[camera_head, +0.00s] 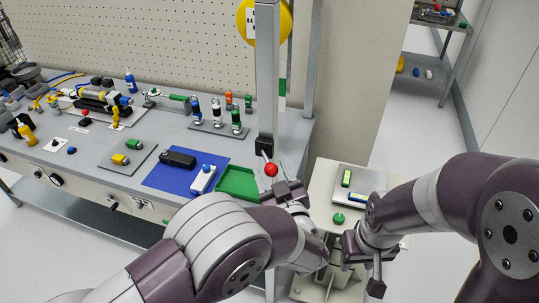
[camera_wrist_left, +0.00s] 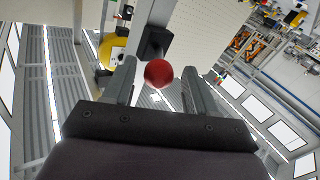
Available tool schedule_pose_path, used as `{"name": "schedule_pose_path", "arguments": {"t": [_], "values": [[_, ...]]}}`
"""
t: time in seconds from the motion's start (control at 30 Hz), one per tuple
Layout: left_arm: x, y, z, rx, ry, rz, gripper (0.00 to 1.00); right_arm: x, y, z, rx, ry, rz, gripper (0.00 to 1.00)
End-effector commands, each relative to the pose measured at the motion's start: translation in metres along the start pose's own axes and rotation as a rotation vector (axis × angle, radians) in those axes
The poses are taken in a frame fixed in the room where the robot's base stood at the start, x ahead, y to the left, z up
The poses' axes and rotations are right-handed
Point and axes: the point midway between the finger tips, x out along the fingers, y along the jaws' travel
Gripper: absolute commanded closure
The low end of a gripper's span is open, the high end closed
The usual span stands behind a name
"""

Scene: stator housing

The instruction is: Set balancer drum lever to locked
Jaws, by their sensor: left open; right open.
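The balancer's yellow drum (camera_head: 264,20) hangs at the top of a grey post in the head view. It also shows in the left wrist view (camera_wrist_left: 110,50). Lower on the post is a black block (camera_head: 264,147) with a short lever ending in a red ball knob (camera_head: 271,170). My left gripper (camera_head: 284,184) is open just beside the knob. In the left wrist view the red ball (camera_wrist_left: 158,73) appears between the two spread fingers (camera_wrist_left: 161,72), with no visible grip on it. My right gripper (camera_head: 350,252) is open and empty, low at the right, by the small side table.
The workbench at left carries a blue mat (camera_head: 160,180), a green tray (camera_head: 238,183) and several tools and parts. The side table (camera_head: 322,190) holds a grey plate with small parts and a green button (camera_head: 338,218). The grey post (camera_head: 266,80) stands close to my left gripper.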

Motion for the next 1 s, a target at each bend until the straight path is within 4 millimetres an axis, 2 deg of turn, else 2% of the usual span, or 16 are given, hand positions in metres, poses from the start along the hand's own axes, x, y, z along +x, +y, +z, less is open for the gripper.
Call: {"name": "schedule_pose_path", "arguments": {"t": [0.1, 0.2, 0.57, 0.73, 1.0], "values": [[0.019, 0.000, -0.002, 0.001, -0.001, -0.002, 0.43, -0.009, 0.000, -0.001, 0.000, 0.000, 0.000, 0.57], [0.029, 0.000, -0.001, 0.001, -0.001, -0.001, 0.43, -0.012, 0.000, -0.001, 0.000, 0.000, 0.000, 0.57], [0.036, 0.000, 0.001, 0.001, -0.002, 0.001, 0.43, -0.012, 0.000, -0.001, 0.000, 0.000, 0.000, 0.57], [0.035, 0.000, 0.001, 0.000, -0.002, 0.002, 0.99, -0.012, 0.000, -0.001, 0.000, 0.000, 0.000, 0.57], [0.035, 0.002, 0.001, -0.001, -0.002, 0.008, 1.00, -0.011, 0.000, -0.001, 0.000, 0.000, 0.000, 0.57]]}}
